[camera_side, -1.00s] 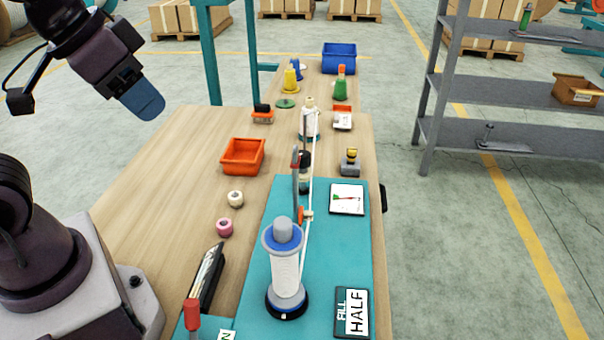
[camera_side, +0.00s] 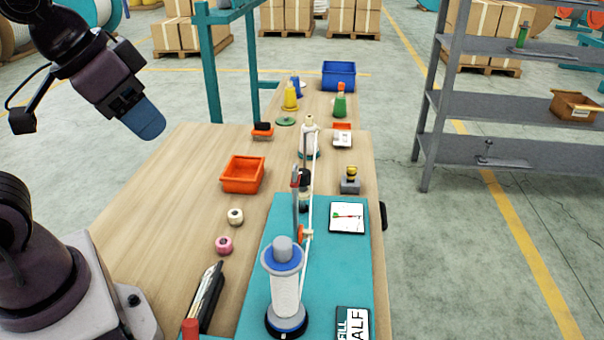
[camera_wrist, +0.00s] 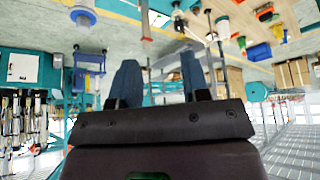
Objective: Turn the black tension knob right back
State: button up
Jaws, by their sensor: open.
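My gripper (camera_side: 146,120) hangs high at the upper left in the side view, above the floor and well away from the board. In the wrist view its two blue fingers (camera_wrist: 158,78) stand apart with nothing between them. A small black knob-like part (camera_side: 306,176) stands behind the grey and red post on the teal board (camera_side: 345,270); I take it for the tension knob, partly hidden by the post. Its turn position cannot be read. A white spool (camera_side: 285,290) with a blue rim stands at the front of the board. A pale strand runs from it to a farther bobbin (camera_side: 309,142).
An orange bin (camera_side: 243,174) and two small rolls, cream (camera_side: 235,216) and pink (camera_side: 224,245), lie left of the board. A black tray (camera_side: 207,300) sits near my base. Cards lie on the board's right. The table's left part is mostly clear.

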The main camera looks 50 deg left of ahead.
jog(key=o, duration=0.3)
jog(key=shift+a+f, duration=0.1)
jog(key=shift+f, duration=0.05)
jog(key=shift+o, duration=0.2)
jog(key=m+g, duration=0.6)
jog(key=m, duration=0.9)
send_over(303, 172)
notch_tip(303, 172, down, 11)
notch_tip(303, 172, down, 12)
jog(key=shift+w, duration=0.1)
